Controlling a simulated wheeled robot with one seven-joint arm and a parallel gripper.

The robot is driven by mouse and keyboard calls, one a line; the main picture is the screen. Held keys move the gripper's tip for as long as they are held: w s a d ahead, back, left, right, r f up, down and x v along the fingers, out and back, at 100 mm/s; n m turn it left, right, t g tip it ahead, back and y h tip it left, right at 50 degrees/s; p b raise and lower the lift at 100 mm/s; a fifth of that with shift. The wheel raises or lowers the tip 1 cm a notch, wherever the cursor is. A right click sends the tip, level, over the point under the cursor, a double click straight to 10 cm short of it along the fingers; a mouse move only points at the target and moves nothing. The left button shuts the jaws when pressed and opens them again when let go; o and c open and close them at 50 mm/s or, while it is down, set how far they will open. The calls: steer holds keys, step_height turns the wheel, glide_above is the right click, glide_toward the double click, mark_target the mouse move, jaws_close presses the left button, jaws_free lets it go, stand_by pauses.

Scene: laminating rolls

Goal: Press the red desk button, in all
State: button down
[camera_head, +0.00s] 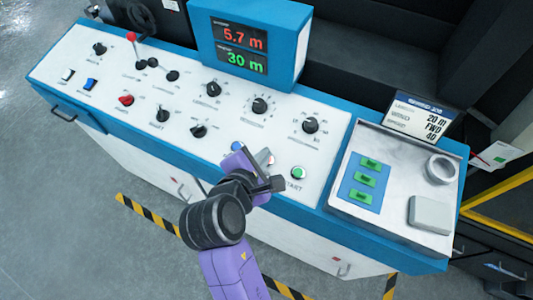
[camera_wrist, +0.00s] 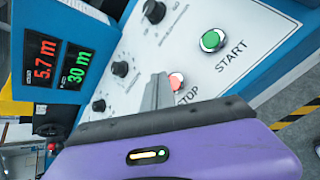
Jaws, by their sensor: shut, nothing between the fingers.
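The red STOP button (camera_wrist: 177,81) sits on the white sloped desk panel (camera_wrist: 240,75), beside the green START button (camera_wrist: 212,40). In the wrist view my gripper's fingers (camera_wrist: 160,82) are closed together, just left of the red button and overlapping its edge in the picture. I cannot tell whether they touch it. In the head view my gripper (camera_head: 268,184) is over the panel's front part, left of the green START button (camera_head: 298,173), and mostly hides the STOP button. The green button appears lit. The gripper holds nothing.
The display (camera_head: 241,50) reads 5.7 m in red and 30 m in green. Several black knobs, a red-knobbed lever (camera_head: 132,38) and a red control (camera_head: 126,100) stand on the panel's left.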

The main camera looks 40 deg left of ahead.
steer(key=shift+r, duration=0.15)
steer(key=r+p, duration=0.2)
steer(key=s+r+p, duration=0.1)
steer(key=r+p, duration=0.1)
steer(key=p, duration=0.1)
steer(key=shift+d+r+p, duration=0.1)
steer(key=shift+r+p, duration=0.25)
stand_by(1.0)
